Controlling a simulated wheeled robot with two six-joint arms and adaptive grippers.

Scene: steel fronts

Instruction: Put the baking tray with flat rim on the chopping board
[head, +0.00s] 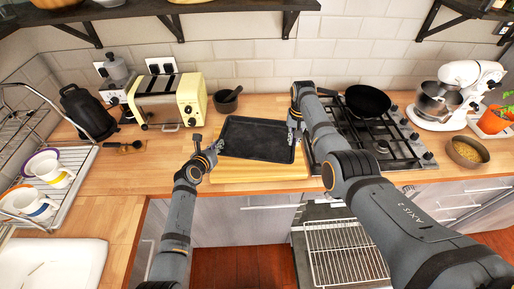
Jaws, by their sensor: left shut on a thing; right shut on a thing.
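The black baking tray with flat rim (257,139) is over the wooden chopping board (262,173) in the middle of the counter. I cannot tell whether it rests on the board or hangs just above it. My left gripper (216,147) is shut on the tray's left edge. My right gripper (296,133) is shut on its right edge, and the arm partly hides the fingers. The board shows mainly along the tray's near side.
A gas hob (378,137) with a black pan (367,101) is right of the board. Below, an open oven shows a wire rack (345,250). The counter left of the board is mostly clear.

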